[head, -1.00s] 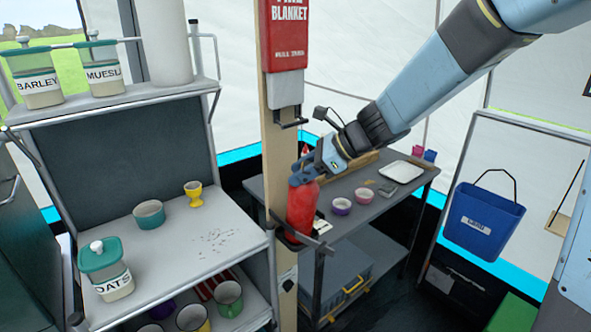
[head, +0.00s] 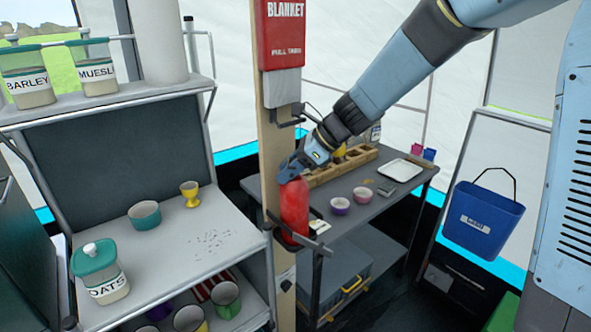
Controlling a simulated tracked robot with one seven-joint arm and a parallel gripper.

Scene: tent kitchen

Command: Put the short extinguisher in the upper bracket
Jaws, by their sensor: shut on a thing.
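The red extinguisher (head: 295,208) stands upright against the wooden post, with its base at the lower bracket (head: 308,243). I cannot tell whether its base is fully seated there. My gripper (head: 290,174) comes down from the upper right and is shut on the extinguisher's top, hiding the valve. The upper bracket (head: 290,120) is a small dark holder higher on the same post, just under the fire blanket box. It looks empty.
The red fire blanket box (head: 284,35) hangs above the upper bracket. To the left is a shelf (head: 165,245) with jars and cups. Behind the post, a grey table (head: 378,210) holds bowls, a white tray (head: 401,170) and a wooden crate (head: 345,166). A blue bucket (head: 483,220) hangs at right.

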